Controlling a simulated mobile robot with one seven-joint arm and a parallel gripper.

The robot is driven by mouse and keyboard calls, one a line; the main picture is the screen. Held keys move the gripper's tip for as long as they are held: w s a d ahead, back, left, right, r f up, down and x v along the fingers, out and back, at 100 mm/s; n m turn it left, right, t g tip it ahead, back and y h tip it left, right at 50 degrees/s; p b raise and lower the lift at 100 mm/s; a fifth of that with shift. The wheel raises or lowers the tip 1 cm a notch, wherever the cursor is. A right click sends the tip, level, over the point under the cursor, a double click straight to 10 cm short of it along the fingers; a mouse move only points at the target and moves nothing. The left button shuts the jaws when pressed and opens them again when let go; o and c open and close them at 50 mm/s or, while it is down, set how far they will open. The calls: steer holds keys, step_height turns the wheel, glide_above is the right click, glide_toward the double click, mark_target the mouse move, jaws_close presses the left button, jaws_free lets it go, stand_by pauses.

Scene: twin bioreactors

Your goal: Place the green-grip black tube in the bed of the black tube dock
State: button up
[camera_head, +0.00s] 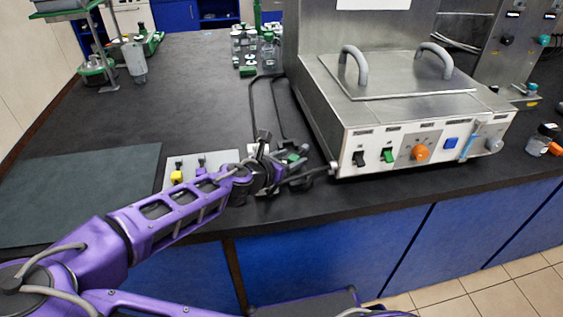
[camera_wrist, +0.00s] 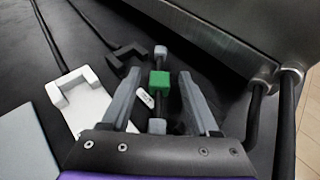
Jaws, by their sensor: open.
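The black tube (camera_wrist: 157,107) has a green grip (camera_wrist: 159,82) and grey ends. It lies between the spread fingers of my gripper (camera_wrist: 160,103) in the wrist view, with a gap on either side of the grip. My gripper is open. In the head view, the green grip (camera_head: 292,157) shows small beside the gripper, partly hidden by it. The black dock (camera_wrist: 126,57) is a notched block at the end of a dark line, up and left of the grip in the wrist view. I see no tube in its notch.
A white notched dock (camera_wrist: 83,102) stands left of my gripper. The steel device (camera_head: 400,110) with front knobs is close on the right. A panel with a yellow knob (camera_head: 177,176) lies beside my arm. The bench (camera_head: 170,95) behind is largely clear.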

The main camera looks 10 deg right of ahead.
steer(key=p+v, duration=0.2)
steer(key=v, duration=0.9)
steer(key=shift+s+a+r, duration=0.2)
steer(key=shift+s+a, duration=0.05)
